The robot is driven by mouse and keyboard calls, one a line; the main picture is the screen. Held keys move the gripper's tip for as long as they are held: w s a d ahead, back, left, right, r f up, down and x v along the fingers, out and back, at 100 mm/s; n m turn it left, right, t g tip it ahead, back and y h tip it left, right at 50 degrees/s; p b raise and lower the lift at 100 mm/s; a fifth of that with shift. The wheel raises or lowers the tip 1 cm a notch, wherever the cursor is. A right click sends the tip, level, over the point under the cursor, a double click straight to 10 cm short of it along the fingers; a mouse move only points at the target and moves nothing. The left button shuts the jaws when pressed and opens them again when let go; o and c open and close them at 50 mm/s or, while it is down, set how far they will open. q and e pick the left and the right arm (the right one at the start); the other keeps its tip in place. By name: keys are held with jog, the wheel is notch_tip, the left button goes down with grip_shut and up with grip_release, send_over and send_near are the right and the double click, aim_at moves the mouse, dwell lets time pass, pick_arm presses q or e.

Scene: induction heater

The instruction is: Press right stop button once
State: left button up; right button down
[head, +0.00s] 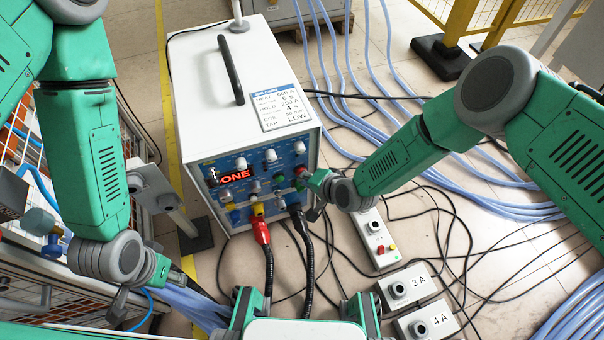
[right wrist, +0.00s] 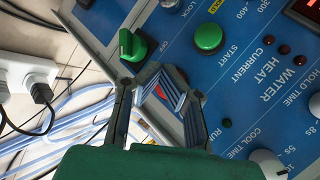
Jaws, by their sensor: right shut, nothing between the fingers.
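The induction heater (head: 208,95) is a white box with a blue control panel (head: 230,160) and a lit red display (head: 236,176). In the head view a small red button (head: 300,170) is on the panel's right side, close to my right gripper (head: 311,182). In the right wrist view my right gripper (right wrist: 176,84) is shut and empty, with its fingertips close in front of the panel. A small red patch shows between the fingers; I cannot tell whether it is the stop button or whether they touch it. My left gripper (head: 122,300) hangs at lower left, away from the heater.
A green START button (right wrist: 208,37) and a green switch knob (right wrist: 130,45) are near the right fingertips. Red (head: 262,232) and black plugs with cables come from the panel. A small box (head: 376,245), box 3A (head: 407,285) and box 4A (head: 428,321) lie on the floor.

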dwell(0.3)
jog(key=shift+s+d+p, duration=0.35)
jog(key=shift+s+p, duration=0.1)
jog(key=shift+s, duration=0.25)
jog(key=shift+s, duration=0.1)
jog(key=s, duration=0.1)
jog(key=s+d+p, duration=0.1)
jog(key=s, duration=0.1)
jog(key=s+d+p, duration=0.1)
jog(key=shift+s, duration=0.25)
dwell(0.7)
